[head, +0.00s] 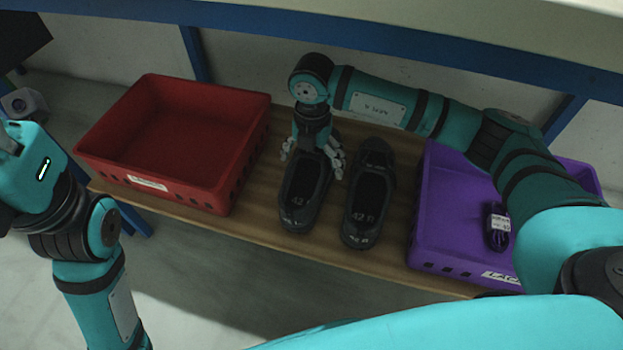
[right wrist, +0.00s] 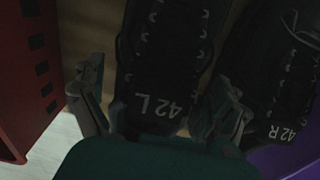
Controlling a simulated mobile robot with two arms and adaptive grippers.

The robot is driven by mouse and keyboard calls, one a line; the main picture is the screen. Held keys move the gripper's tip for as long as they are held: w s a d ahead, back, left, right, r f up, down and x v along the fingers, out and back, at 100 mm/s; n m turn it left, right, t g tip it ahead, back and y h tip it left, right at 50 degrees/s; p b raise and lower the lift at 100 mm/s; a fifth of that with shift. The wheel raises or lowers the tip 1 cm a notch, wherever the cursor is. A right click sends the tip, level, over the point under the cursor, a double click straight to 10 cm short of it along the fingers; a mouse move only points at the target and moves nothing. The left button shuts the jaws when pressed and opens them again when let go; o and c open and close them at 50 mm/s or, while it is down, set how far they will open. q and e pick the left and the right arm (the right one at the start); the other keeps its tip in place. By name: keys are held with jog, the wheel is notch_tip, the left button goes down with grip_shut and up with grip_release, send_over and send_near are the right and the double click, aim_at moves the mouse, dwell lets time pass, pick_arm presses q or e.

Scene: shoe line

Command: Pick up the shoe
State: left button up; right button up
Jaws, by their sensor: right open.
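A black shoe marked 42 L (head: 294,212) lies on the wooden table, and it also shows in the right wrist view (right wrist: 160,75). A second black shoe marked 42 R (head: 360,222) lies to its right, and it shows at the right of the wrist view (right wrist: 288,85). My right gripper (head: 313,158) is open over the far end of the 42 L shoe, with its fingers on either side of it. In the right wrist view my right gripper (right wrist: 157,103) straddles that shoe; whether the fingers touch it I cannot tell. My left gripper is not visible.
An empty red crate (head: 165,178) stands left of the shoes. A purple crate (head: 428,215) stands to the right with a small dark object with a white label (head: 497,228) inside. A blue frame bar (head: 400,53) runs behind the table (head: 262,228).

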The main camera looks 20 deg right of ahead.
jog(key=shift+c, duration=0.3)
jog(key=c, duration=1.3)
jog(key=shift+c, duration=0.2)
jog(key=shift+r, duration=0.1)
